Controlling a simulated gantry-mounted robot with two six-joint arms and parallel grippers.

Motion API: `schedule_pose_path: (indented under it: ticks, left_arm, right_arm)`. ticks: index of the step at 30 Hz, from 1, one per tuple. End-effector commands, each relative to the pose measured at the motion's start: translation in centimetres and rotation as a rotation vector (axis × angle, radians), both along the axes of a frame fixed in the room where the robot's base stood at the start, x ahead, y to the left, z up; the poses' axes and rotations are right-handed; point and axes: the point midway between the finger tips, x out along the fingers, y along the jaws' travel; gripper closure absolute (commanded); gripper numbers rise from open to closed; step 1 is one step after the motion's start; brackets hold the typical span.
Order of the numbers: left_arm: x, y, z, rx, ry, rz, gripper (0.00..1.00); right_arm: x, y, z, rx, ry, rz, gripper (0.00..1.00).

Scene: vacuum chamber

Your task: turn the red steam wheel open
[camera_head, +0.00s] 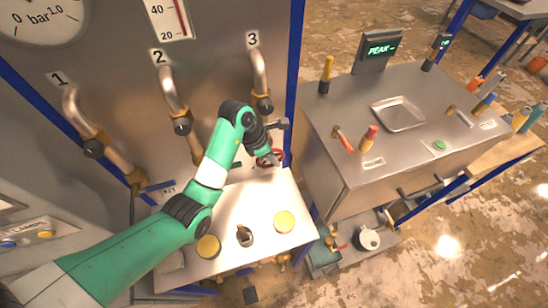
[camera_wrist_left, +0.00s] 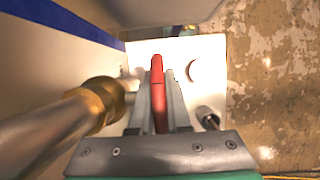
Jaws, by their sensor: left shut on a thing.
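The red steam wheel (camera_head: 270,158) is at the panel below pipe 3 in the head view, partly hidden by my left wrist. My left gripper (camera_head: 272,160) is at the wheel. In the left wrist view the red wheel (camera_wrist_left: 158,95) is seen edge-on as a red bar between the two fingers of my left gripper (camera_wrist_left: 160,100), which are shut on it. A brass fitting and pipe (camera_wrist_left: 100,100) stand just left of the fingers. How far the wheel is turned cannot be told. My right gripper is not in view.
Pipes numbered 1, 2 and 3 (camera_head: 258,75) run down the grey panel with dark valves. A white shelf (camera_head: 262,200) below holds yellow discs and a small dark fitting. A metal workbench (camera_head: 350,105) with tools and a tray stands to the right.

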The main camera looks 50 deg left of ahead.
Motion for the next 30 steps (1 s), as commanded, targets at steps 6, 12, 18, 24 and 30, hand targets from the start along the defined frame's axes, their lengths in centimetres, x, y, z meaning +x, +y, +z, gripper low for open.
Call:
schedule_pose_path:
  ticks: [6,12,18,24,30]
  left_arm:
    - [-0.1,0.0,0.2,-0.01,-0.02,0.001,1.0]
    - [-0.2,0.0,0.4,-0.077,-0.166,0.003,1.0]
    - [0.0,0.0,0.3,-0.102,-0.228,0.001,1.0]
    - [0.1,0.0,0.2,-0.101,-0.227,0.001,0.81]
    - [0.1,0.0,0.3,-0.1,-0.227,0.0,0.55]
  right_arm:
    - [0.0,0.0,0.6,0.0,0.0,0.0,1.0]
    - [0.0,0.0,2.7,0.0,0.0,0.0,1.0]
    - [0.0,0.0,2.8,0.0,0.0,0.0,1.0]
    - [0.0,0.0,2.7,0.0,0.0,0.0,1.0]
    - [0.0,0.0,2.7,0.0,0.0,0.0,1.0]
